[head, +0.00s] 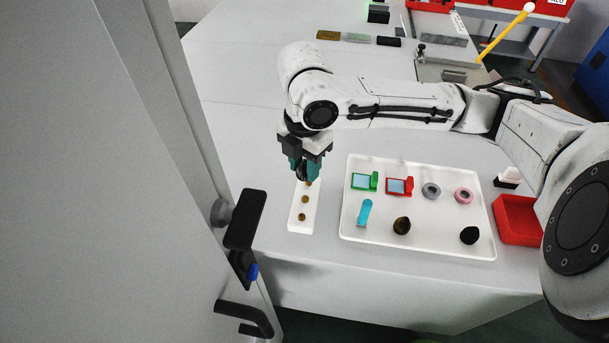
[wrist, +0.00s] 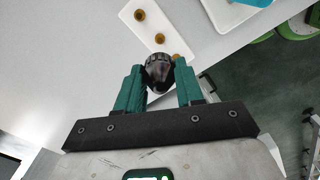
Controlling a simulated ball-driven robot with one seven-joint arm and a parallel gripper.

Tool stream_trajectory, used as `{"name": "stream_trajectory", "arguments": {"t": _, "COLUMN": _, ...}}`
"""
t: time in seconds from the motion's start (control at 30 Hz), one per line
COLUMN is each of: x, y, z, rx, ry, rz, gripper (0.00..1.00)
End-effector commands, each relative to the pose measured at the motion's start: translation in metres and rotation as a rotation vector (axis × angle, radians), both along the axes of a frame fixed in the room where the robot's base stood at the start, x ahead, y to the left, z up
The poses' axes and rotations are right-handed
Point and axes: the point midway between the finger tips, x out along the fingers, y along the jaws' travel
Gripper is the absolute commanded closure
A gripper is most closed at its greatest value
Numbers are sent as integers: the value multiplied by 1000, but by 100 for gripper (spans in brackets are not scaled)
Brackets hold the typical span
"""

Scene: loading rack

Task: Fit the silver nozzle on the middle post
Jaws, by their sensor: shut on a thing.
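The silver nozzle (wrist: 159,70) is a dark, shiny, ribbed piece between the teal fingers of my gripper (wrist: 160,80), which is shut on it. In the head view my gripper (head: 304,170) hangs over the far end of the white rack (head: 297,223), with the nozzle partly hidden by the fingers. The rack carries three small brass posts in a row. The middle post (head: 304,199) is bare and also shows in the wrist view (wrist: 160,38). The near post (head: 301,217) is bare. The nozzle appears beside the far post (wrist: 176,56); I cannot tell whether they touch.
A grey door or panel (head: 110,180) with black handles fills the left.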

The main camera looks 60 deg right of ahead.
Motion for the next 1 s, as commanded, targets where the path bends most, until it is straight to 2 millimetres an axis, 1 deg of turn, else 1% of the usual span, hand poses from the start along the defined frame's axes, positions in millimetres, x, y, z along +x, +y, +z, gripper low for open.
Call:
{"name": "stream_trajectory", "arguments": {"t": 0.1, "x": 0, "y": 0, "z": -17, "rx": 0, "ry": 0, "rz": -1, "gripper": 93}}
{"name": "stream_trajectory", "arguments": {"t": 0.23, "x": 0, "y": 0, "z": -27, "rx": 0, "ry": 0, "rz": -1, "gripper": 93}}
{"name": "stream_trajectory", "arguments": {"t": 0.37, "x": 0, "y": 0, "z": -30, "rx": 0, "ry": 0, "rz": -1, "gripper": 93}}
{"name": "stream_trajectory", "arguments": {"t": 0.8, "x": 0, "y": -2, "z": -29, "rx": -3, "ry": -2, "rz": -10, "gripper": 93}}
{"name": "stream_trajectory", "arguments": {"t": 1.0, "x": 0, "y": -2, "z": -42, "rx": -3, "ry": -2, "rz": -8, "gripper": 93}}
